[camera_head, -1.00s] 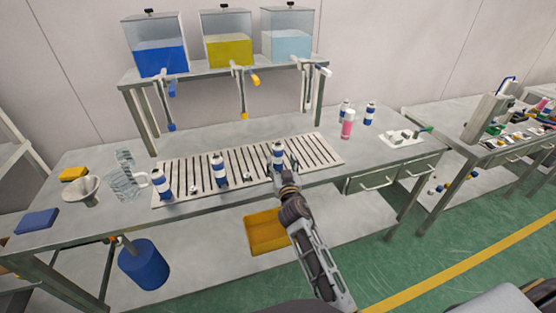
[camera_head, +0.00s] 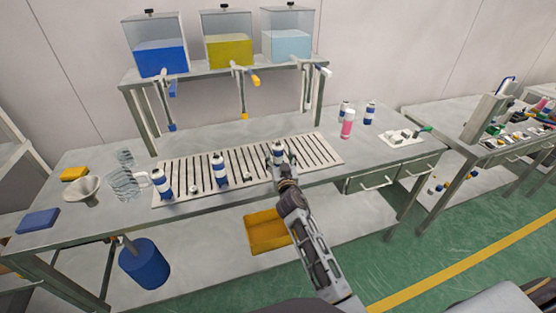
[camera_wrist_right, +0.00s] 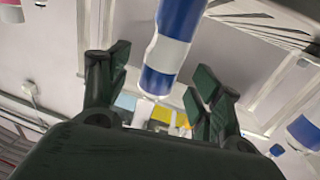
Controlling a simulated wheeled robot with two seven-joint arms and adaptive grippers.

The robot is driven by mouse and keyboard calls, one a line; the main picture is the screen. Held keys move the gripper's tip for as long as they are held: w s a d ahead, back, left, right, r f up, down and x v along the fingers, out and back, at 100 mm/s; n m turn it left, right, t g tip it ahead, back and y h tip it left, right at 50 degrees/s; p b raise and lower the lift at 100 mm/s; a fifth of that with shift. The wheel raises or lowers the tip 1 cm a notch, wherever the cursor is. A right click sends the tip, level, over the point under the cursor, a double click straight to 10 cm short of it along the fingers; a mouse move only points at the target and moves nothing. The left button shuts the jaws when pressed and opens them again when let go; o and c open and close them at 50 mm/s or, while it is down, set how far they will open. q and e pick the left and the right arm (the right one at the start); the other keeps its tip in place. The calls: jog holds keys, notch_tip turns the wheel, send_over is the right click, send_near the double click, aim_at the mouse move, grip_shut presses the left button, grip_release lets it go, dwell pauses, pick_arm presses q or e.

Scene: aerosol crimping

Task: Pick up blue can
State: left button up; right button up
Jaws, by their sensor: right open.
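A blue and white can (camera_head: 278,148) stands upright on the slatted rack (camera_head: 318,152), at the right of the cans there. My right gripper (camera_head: 279,164) is at this can's near side and hides its lower part. In the right wrist view, the can (camera_wrist_right: 174,40) lies between the spread fingers of the right gripper (camera_wrist_right: 160,82). The gripper is open, and I cannot tell whether a finger touches the can. Two more blue and white cans stand on the rack, at its middle (camera_head: 219,168) and left end (camera_head: 162,184). My left gripper is not in view.
Blue and white cans (camera_head: 369,113) and a pink bottle (camera_head: 347,128) stand right of the rack. Behind it, a shelf (camera_head: 215,74) holds tanks with hanging taps. A glass jug (camera_head: 127,178) and a funnel (camera_head: 83,190) are at the left. The bench front is mostly clear.

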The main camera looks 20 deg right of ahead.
aim_at(279, 151)
jog(key=shift+w+d, duration=0.15)
jog(key=shift+w, duration=1.3)
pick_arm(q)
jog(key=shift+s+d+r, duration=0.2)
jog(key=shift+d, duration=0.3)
pick_arm(e)
jog(key=shift+w, duration=0.4)
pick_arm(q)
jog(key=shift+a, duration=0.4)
pick_arm(e)
jog(key=c, duration=1.2)
jog(key=shift+r+p, duration=0.6)
jog(key=shift+r, duration=0.6)
notch_tip(279, 151, up, 6)
jog(key=shift+r+p, duration=0.15)
jog(key=shift+p, duration=0.3)
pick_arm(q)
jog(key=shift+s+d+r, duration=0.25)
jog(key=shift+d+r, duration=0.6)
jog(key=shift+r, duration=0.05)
pick_arm(e)
jog(key=shift+r, duration=0.6)
